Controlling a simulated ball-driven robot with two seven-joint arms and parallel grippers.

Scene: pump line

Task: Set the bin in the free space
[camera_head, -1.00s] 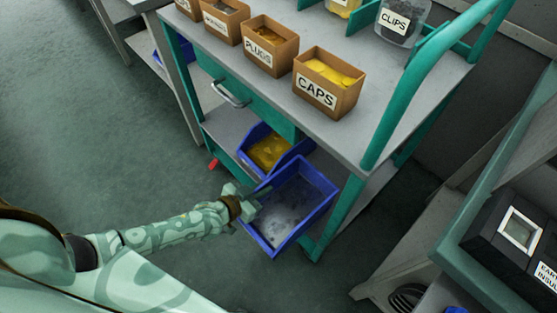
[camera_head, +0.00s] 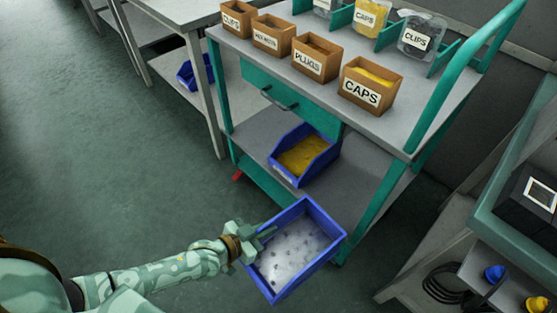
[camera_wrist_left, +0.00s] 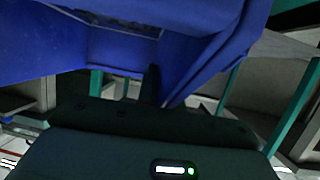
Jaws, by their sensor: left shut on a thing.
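A blue bin (camera_head: 333,238) with small grey pieces on its pale floor is held out in front of the cart's lower shelf. My left gripper (camera_head: 262,238) is shut on the bin's left wall. In the left wrist view the blue bin (camera_wrist_left: 205,25) fills the top, close to the gripper (camera_wrist_left: 153,85). The lower shelf (camera_head: 365,178) has bare room right of a second blue bin (camera_head: 328,160) with yellow contents. The held bin appears apart from the shelf, nearer to me. My right gripper is not in view.
The cart top carries cardboard boxes, including the caps box (camera_head: 382,78) and plugs box (camera_head: 327,50), and clear tubs at the back. A drawer handle (camera_head: 279,99) juts above the shelf.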

